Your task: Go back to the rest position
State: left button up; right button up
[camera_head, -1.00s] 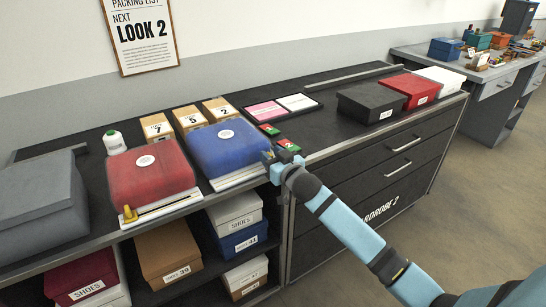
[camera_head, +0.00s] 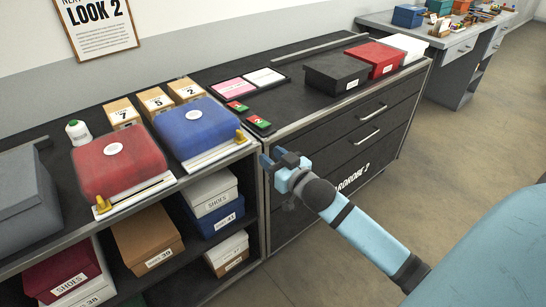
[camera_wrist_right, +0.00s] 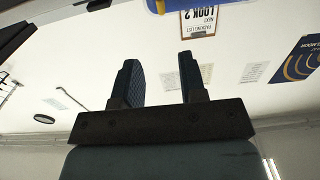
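My right gripper (camera_head: 272,160) is in front of the counter's front edge, close to the right of the blue box (camera_head: 196,128), with nothing between its fingers. In the right wrist view its two fingers (camera_wrist_right: 158,80) stand apart with an empty gap, facing the wall and ceiling. My right arm comes in from the lower right. My left gripper does not show in either view.
Shoe boxes (camera_head: 148,240) fill the shelf below. A black box (camera_head: 345,76) stands on the drawer unit (camera_head: 350,135). Open floor (camera_head: 450,150) lies to the right.

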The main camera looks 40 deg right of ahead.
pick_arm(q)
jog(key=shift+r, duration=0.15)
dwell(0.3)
pick_arm(e)
jog(key=s+a+f+n+g+y, duration=0.25)
jog(key=s+a+f+g, duration=0.45)
jog(key=s+a+f, duration=1.1)
pick_arm(q)
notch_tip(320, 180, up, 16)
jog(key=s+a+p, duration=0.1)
jog(key=p, duration=2.2)
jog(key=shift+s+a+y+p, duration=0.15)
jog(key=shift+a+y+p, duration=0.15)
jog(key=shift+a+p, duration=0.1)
pick_arm(e)
jog(key=s+d+r, duration=0.2)
jog(key=s+r, duration=0.1)
jog(key=r, duration=1.4)
jog(key=shift+s+r, duration=0.15)
jog(key=shift+r, duration=0.05)
